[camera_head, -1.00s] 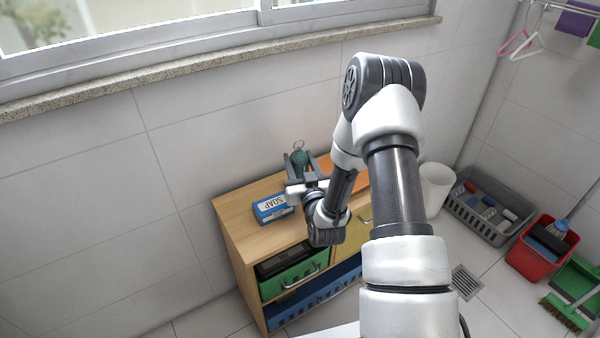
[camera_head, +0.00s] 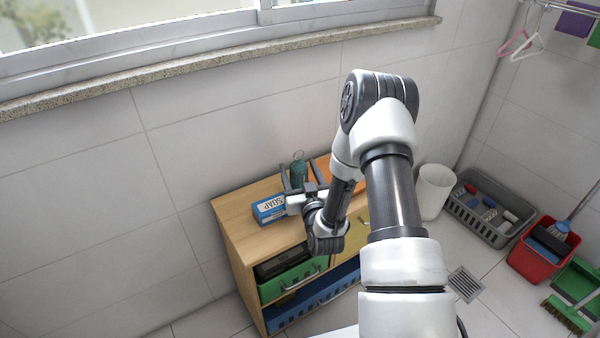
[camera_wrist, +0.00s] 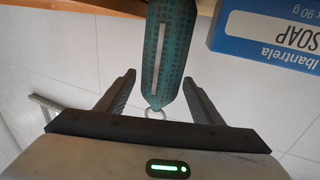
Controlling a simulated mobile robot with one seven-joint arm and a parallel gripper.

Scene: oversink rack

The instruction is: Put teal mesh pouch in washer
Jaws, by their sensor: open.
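The teal mesh pouch (camera_head: 299,173) is upright at the back of the wooden cabinet top, with a metal ring at its upper end. In the wrist view the pouch (camera_wrist: 172,50) shows a pale zip strip, and its ring end points toward my palm. My gripper (camera_head: 300,180) is open, with its fingers on either side of the pouch. No washer is recognisable in either view.
A blue and white soap box (camera_head: 269,209) lies left of my gripper on the cabinet top (camera_head: 238,212). A white bin (camera_head: 434,192), a grey basket (camera_head: 483,229) and a red bucket (camera_head: 541,262) stand on the floor to the right. The tiled wall is close behind.

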